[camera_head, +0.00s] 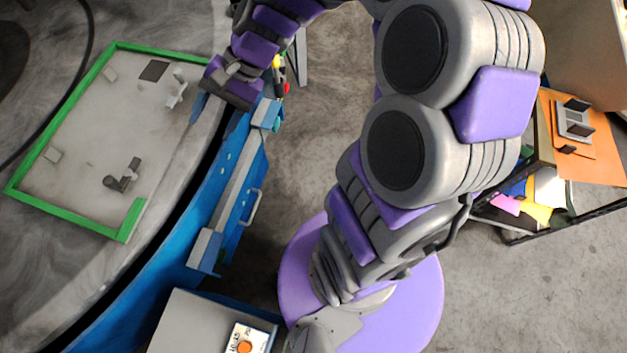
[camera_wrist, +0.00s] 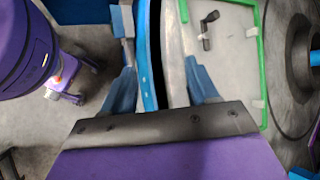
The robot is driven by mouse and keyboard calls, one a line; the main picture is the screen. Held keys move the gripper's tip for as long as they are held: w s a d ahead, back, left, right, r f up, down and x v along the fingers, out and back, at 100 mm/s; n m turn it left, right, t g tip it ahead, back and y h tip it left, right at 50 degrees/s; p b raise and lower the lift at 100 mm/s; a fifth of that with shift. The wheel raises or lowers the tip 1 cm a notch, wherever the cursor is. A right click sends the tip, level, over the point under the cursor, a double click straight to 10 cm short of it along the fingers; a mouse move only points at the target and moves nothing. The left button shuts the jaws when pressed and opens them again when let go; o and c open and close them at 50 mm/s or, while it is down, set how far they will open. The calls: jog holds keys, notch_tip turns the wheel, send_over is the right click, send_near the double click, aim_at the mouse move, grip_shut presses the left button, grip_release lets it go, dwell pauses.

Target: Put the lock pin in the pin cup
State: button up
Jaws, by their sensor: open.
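A small dark grey bent part (camera_head: 123,178) lies on the pale panel inside a green border (camera_head: 90,228); it may be the lock pin, but I cannot tell. It also shows near the top of the wrist view (camera_wrist: 207,30). I cannot make out a pin cup for certain. My gripper (camera_head: 222,112) is over the edge between the panel's stone table and the blue bench. In the wrist view its two blue fingers (camera_wrist: 160,85) stand wide apart with nothing between them. The dark grey part is beyond the fingertips, apart from them.
A pale upright bracket (camera_head: 176,92) and a dark square (camera_head: 153,70) sit on the panel. The blue bench (camera_head: 225,185) has a handle. A grey box (camera_head: 190,325) with an orange-button card stands below. A shelf with an orange board (camera_head: 590,150) is at right.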

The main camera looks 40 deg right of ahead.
jog(key=s+d+n+h, duration=0.3)
jog(key=s+n+h, duration=0.1)
jog(key=s, duration=0.7)
jog(key=s+d+n+g+h, duration=0.1)
jog(key=s+d+n+h, duration=0.3)
jog(key=s, duration=0.7)
jog(key=shift+f+n+g+h, duration=0.15)
jog(key=shift+n+g+h, duration=0.15)
jog(key=shift+d, duration=0.1)
